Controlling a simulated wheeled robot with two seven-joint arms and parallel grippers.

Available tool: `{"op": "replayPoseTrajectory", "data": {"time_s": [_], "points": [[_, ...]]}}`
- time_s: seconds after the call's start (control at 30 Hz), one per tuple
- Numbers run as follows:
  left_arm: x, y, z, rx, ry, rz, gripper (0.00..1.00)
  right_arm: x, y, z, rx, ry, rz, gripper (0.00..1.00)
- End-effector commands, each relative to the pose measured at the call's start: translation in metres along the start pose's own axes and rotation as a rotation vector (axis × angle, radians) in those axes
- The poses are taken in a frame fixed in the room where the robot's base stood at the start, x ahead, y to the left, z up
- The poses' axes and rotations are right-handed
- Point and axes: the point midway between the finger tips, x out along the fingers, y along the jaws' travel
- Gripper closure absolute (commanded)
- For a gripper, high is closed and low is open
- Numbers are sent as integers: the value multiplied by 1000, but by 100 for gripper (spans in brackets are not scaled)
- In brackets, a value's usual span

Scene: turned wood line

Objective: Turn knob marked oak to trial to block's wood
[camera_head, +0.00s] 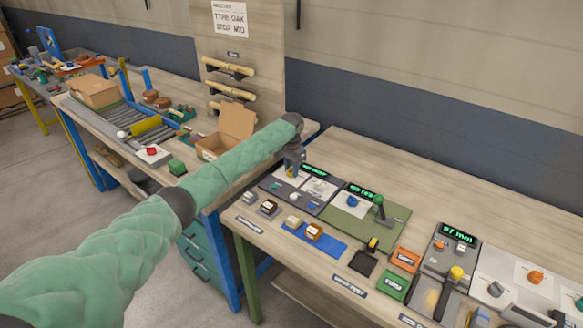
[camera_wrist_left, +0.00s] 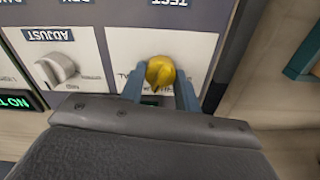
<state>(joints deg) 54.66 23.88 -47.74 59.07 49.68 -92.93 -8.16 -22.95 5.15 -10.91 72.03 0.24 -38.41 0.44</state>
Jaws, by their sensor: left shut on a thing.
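My left gripper (camera_head: 291,170) reaches down to the grey control panel (camera_head: 270,183) at the left end of the near bench. In the left wrist view, its two blue-grey fingers (camera_wrist_left: 161,88) stand on either side of a yellow knob (camera_wrist_left: 160,72) and are shut on it. The knob sits on a white plate whose lettering is partly hidden by the fingers. No readable oak mark shows on it. Small wood blocks lie on a blue mat (camera_head: 324,242) in front of the panel. My right gripper is not in view.
A grey knob (camera_wrist_left: 58,68) on a plate marked ADJUST is beside the yellow one. A green board (camera_head: 395,222) with a green lever stands right of the panel. A sign (camera_head: 230,18) reads TYPE OAK, STOP MID. The back of the near bench (camera_head: 430,185) is clear.

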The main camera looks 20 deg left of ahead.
Motion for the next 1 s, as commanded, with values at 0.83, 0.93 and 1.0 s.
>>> {"op": "replayPoseTrajectory", "data": {"time_s": [0.83, 0.93, 1.0], "points": [[-2, -1, -1, -8, 2, -1, 46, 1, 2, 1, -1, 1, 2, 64], [-5, -1, -1, -8, 2, -1, 46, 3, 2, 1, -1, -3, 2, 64], [-11, -1, -1, -8, 3, -1, 46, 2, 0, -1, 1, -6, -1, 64]]}}
